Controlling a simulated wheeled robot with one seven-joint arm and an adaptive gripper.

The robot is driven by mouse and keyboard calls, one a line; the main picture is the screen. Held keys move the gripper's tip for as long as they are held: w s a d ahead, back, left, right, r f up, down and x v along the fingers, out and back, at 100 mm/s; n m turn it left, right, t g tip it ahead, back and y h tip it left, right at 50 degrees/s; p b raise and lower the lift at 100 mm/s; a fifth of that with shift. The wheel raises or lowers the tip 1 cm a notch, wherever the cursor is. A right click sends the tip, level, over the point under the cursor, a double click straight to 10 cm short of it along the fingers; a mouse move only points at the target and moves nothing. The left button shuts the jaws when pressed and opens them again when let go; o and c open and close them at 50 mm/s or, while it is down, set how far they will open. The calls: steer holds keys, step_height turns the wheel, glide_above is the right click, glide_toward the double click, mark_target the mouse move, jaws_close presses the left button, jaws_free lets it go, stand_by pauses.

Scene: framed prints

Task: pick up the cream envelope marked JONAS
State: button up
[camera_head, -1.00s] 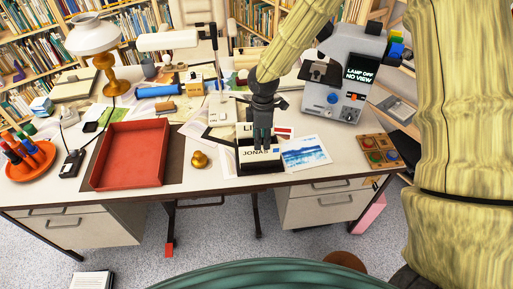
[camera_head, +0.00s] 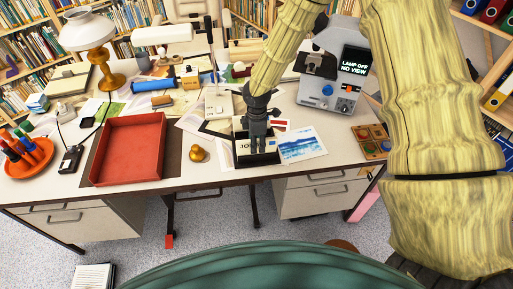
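The cream envelope marked JONAS (camera_head: 243,148) stands in a dark low holder (camera_head: 259,162) near the front edge of the desk. Only "JO" of its lettering shows. My gripper (camera_head: 259,145) points down in front of the envelope and covers the rest of the name. The fingers look dark and small, and I cannot tell whether they are open, shut or touching the envelope. Something with a red mark (camera_head: 280,124) shows behind the gripper to the right.
A blue watercolour print (camera_head: 302,144) lies right of the holder, and a brass knob-like object (camera_head: 198,153) left of it. A red tray (camera_head: 130,149) stands farther left. A microscope (camera_head: 328,80) stands behind right. Bare desk shows in front of the brass object.

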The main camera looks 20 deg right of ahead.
steer(key=shift+f+p, duration=0.4)
steer(key=shift+f, duration=1.15)
steer(key=shift+c, duration=0.4)
jaws_close()
